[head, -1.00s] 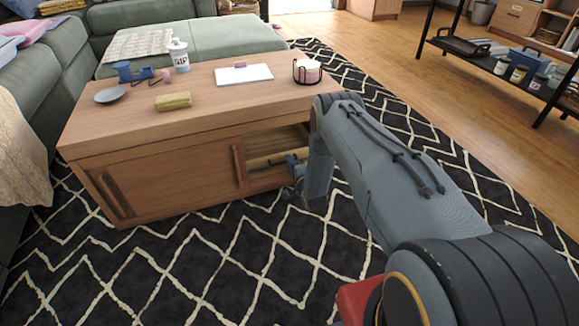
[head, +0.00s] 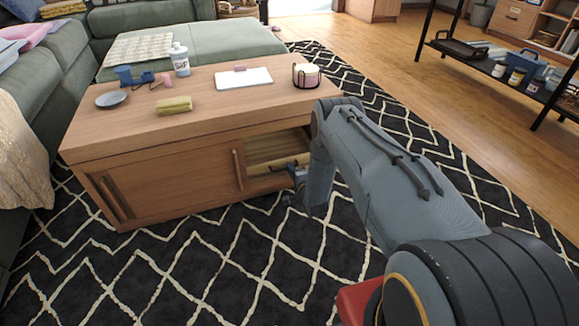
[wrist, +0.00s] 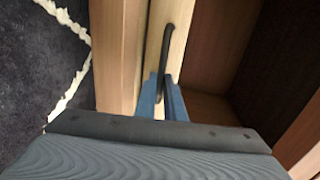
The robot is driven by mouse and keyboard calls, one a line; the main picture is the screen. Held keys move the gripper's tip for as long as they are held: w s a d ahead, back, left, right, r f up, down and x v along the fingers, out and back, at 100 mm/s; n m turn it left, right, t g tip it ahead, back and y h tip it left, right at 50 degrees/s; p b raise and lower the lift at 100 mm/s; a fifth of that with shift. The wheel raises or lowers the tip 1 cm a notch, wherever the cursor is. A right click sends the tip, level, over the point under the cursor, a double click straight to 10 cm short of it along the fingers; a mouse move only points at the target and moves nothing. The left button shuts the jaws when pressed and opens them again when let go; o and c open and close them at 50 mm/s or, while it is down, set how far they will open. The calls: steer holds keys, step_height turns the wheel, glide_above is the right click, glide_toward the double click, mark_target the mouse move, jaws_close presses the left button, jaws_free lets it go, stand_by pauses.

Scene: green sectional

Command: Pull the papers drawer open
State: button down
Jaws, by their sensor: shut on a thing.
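The papers drawer (head: 275,166) is a pale wood front low in the open right compartment of the wooden coffee table (head: 150,138). In the wrist view its pale front (wrist: 156,45) carries a dark bar handle (wrist: 168,50). My gripper (wrist: 162,95) is shut on this handle, with a blue finger on either side. In the head view my gripper (head: 298,172) is at the right end of the drawer front, partly hidden by my arm. How far the drawer stands out is hard to tell.
A sliding door (head: 170,178) covers the table's left part. On the top are a yellow sponge (head: 174,104), a plate (head: 111,99), a bottle (head: 180,60), a white notepad (head: 243,78) and a candle in a wire holder (head: 306,74). Patterned rug (head: 200,270) lies clear in front.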

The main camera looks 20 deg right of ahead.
steer(key=f+p+v, duration=0.1)
steer(key=p+v, duration=0.2)
steer(key=v, duration=0.4)
steer(key=f+p+v, duration=0.2)
steer(key=p+v, duration=0.2)
steer(key=v, duration=0.4)
steer(key=s+f+p+v, duration=0.1)
steer(key=p+v, duration=0.2)
steer(key=v, duration=0.5)
steer(key=shift+f+p, duration=0.3)
steer(key=shift+p, duration=0.1)
steer(key=c, duration=1.8)
jaws_free()
steer(key=shift+c, duration=0.2)
steer(key=p+v, duration=0.2)
steer(key=v, duration=0.5)
steer(key=shift+s, duration=0.45)
steer(key=shift+w+r, duration=0.1)
steer(key=shift+r, duration=0.05)
